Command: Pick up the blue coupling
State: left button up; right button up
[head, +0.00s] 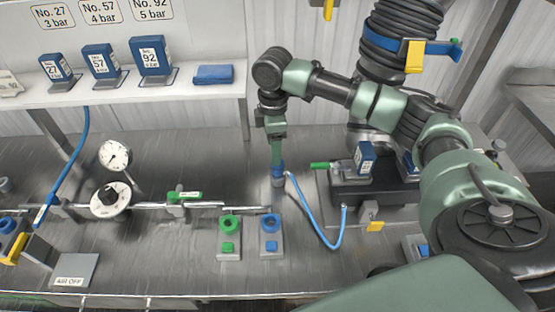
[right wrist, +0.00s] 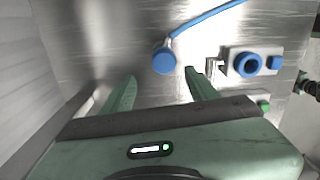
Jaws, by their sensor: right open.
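The blue coupling (head: 278,171) stands on the steel bench with a blue hose (head: 322,228) running from it to the right. My right gripper (head: 277,158) points down right at the coupling, and its fingertips overlap it in the head view. In the right wrist view the coupling (right wrist: 164,61) shows as a round blue top just beyond the two green fingers (right wrist: 161,84), in line with the gap between them. The fingers are apart with nothing held. I cannot tell whether a finger touches the coupling. My left gripper is not in view.
A green socket block (head: 229,248) and a blue socket block (head: 270,249) stand in front of the coupling. A dark fixture with a blue labelled block (head: 365,158) is to its right. A pipe with a gauge (head: 115,156) runs left. A shelf (head: 200,92) holds numbered blue blocks.

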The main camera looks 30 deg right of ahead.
aim_at(278, 172)
jog(key=shift+s+a+f+p, duration=0.1)
jog(key=shift+s+f+p, duration=0.25)
jog(key=shift+f, duration=0.5)
jog(key=f, duration=0.1)
jog(key=f+p, duration=0.1)
jog(key=f, duration=0.2)
jog(key=shift+s+d+f, duration=0.25)
jog(key=shift+d+f, duration=0.1)
jog(key=shift+f, duration=0.25)
jog(key=c, duration=1.3)
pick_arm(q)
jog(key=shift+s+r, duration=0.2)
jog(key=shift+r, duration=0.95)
